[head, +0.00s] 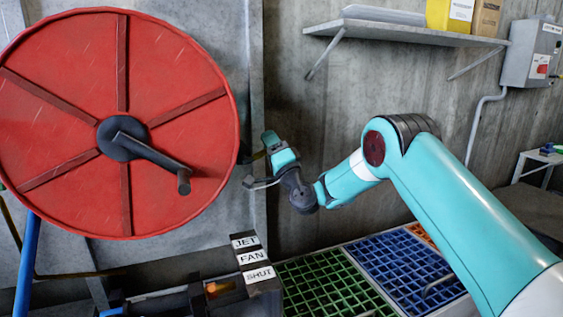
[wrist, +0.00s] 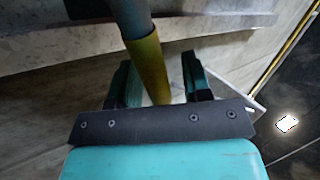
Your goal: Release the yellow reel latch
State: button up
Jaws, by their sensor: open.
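The large red reel (head: 60,110) fills the left of the head view, with a dark hub and crank handle (head: 155,158) on its face. My gripper (head: 247,168) is beside the reel's right rim, near the edge of the grey wall panel. In the wrist view my gripper (wrist: 160,72) is open. A bar with a yellow sleeve (wrist: 150,68), apparently the yellow latch handle, runs between its two fingers. In the head view the latch is mostly hidden by my gripper.
A block labelled JET, FAN and SHUT (head: 256,259) stands below the reel. Green (head: 305,290) and blue (head: 395,265) grid-topped bins lie beneath my arm. A shelf (head: 410,34) and a switch box (head: 530,52) are on the back wall. A blue pipe (head: 27,262) is at lower left.

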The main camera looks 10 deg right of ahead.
jog(key=b+v, duration=1.7)
jog(key=b, duration=0.6)
jog(key=shift+b, duration=0.4)
jog(key=shift+d+f, duration=0.1)
